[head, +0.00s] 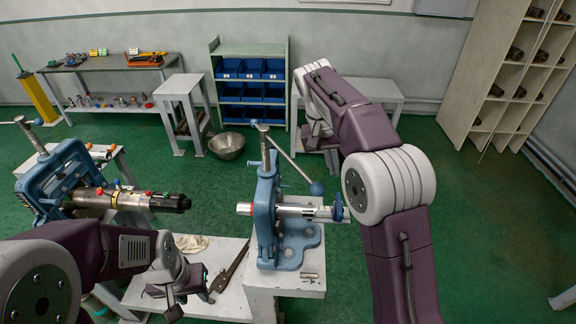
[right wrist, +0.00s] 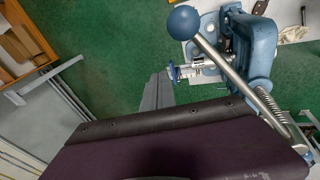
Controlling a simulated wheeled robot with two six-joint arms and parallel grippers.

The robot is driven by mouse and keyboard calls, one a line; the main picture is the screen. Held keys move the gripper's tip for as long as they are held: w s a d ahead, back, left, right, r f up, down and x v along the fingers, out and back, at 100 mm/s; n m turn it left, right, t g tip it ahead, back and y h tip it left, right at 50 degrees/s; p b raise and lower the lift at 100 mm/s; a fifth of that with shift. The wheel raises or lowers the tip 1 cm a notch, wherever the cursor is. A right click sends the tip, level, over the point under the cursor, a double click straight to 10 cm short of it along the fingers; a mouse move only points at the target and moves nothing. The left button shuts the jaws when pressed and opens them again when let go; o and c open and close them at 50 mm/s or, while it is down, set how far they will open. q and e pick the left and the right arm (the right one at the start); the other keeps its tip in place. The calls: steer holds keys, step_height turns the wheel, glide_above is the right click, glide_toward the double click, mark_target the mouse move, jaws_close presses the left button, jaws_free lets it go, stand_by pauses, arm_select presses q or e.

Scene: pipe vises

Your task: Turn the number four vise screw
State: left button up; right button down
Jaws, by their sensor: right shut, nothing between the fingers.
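Two blue pipe vises show in the head view; no number is legible on either. The nearer vise (head: 266,218) clamps a metal pipe (head: 297,211) with a blue end piece. Its slanted screw handle bar (head: 292,163) ends in a blue ball (head: 316,188). This vise (right wrist: 262,45), the bar (right wrist: 222,62) and ball (right wrist: 184,22) also show in the right wrist view. The left vise (head: 66,172) holds a darker pipe. My right gripper (head: 316,138) is shut and empty, beyond and above the handle, apart from it. My left gripper (head: 174,302) is low, left of the nearer vise; its opening is unclear.
The nearer vise stands on a white bench (head: 262,284) with small metal cylinders (head: 309,276). A pipe wrench (head: 230,268) and cloth (head: 190,243) lie on a low shelf to its left. A metal bowl (head: 227,145) stands on the green floor behind. Blue bins (head: 251,92) line the back.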

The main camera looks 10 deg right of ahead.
steer(key=s+a+r+n+t+b, duration=0.1)
steer(key=s+a+r+n+t, duration=0.3)
steer(key=a, duration=0.5)
steer(key=s+a+r+n+t, duration=0.1)
steer(key=a+r+n, duration=0.2)
steer(key=a+r, duration=0.4)
steer(key=d+x, duration=0.1)
steer(key=x, duration=1.2)
steer(key=shift+w+r+p, duration=0.2)
steer(key=shift+w+p, duration=0.1)
steer(key=shift+p, duration=0.15)
steer(key=shift+w+d, duration=0.1)
